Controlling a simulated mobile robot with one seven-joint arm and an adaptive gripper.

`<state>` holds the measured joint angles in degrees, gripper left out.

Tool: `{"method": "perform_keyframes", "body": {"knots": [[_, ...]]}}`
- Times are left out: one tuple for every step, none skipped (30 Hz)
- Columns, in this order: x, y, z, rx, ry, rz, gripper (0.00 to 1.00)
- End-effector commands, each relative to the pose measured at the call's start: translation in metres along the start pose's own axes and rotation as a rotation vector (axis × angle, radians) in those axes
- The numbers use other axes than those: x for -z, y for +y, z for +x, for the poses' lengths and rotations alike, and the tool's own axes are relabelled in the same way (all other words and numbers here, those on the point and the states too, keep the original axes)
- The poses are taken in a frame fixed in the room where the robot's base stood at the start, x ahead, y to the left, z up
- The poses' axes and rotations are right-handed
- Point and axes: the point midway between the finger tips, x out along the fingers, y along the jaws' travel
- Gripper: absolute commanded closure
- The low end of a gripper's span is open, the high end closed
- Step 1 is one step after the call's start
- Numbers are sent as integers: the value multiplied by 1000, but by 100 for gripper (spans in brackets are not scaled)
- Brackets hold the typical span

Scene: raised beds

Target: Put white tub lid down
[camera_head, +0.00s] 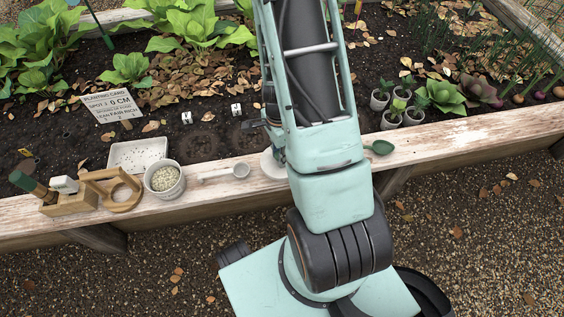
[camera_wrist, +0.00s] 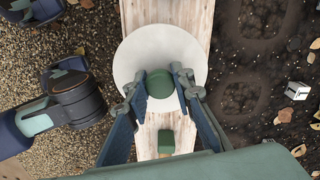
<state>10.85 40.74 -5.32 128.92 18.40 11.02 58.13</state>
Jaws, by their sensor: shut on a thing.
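The white tub lid (camera_wrist: 128,62) is a round white disc with a green knob (camera_wrist: 160,83) at its middle. My gripper (camera_wrist: 160,88) is shut on this knob, with one finger on each side, in the wrist view. The lid lies flat over the wooden ledge (camera_wrist: 138,14). In the head view, only the left part of the lid (camera_head: 271,166) shows beside my arm, at the ledge; my arm hides the rest and my gripper. I cannot tell whether the lid touches the wood.
Left along the ledge are a white scoop (camera_head: 238,170), a white tub of pale pellets (camera_head: 164,193), a wooden ring stand (camera_head: 113,201) and a white tray (camera_head: 120,165).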

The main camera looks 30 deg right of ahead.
Motion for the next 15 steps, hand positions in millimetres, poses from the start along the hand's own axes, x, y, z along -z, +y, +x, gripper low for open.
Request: {"method": "perform_keyframes", "body": {"knots": [[3, -2, 6, -1, 0, 1, 98], [4, -3, 7, -1, 0, 0, 98], [5, -4, 8, 0, 0, -1, 98], [6, -4, 9, 0, 0, -1, 98], [7, -5, 10, 0, 0, -1, 98], [9, -6, 13, 0, 0, 0, 98], [11, -7, 16, -1, 0, 1, 98], [13, -8, 20, -1, 0, 1, 98], [13, -8, 27, -2, -1, 0, 98], [13, -8, 33, -2, -1, 0, 98], [12, -8, 38, -1, -1, -1, 98], [12, -8, 44, -2, -1, -2, 98], [12, -8, 47, -2, -1, -3, 98], [12, -8, 49, -2, -1, -2, 98], [12, -8, 50, -1, -1, -2, 98]]}}
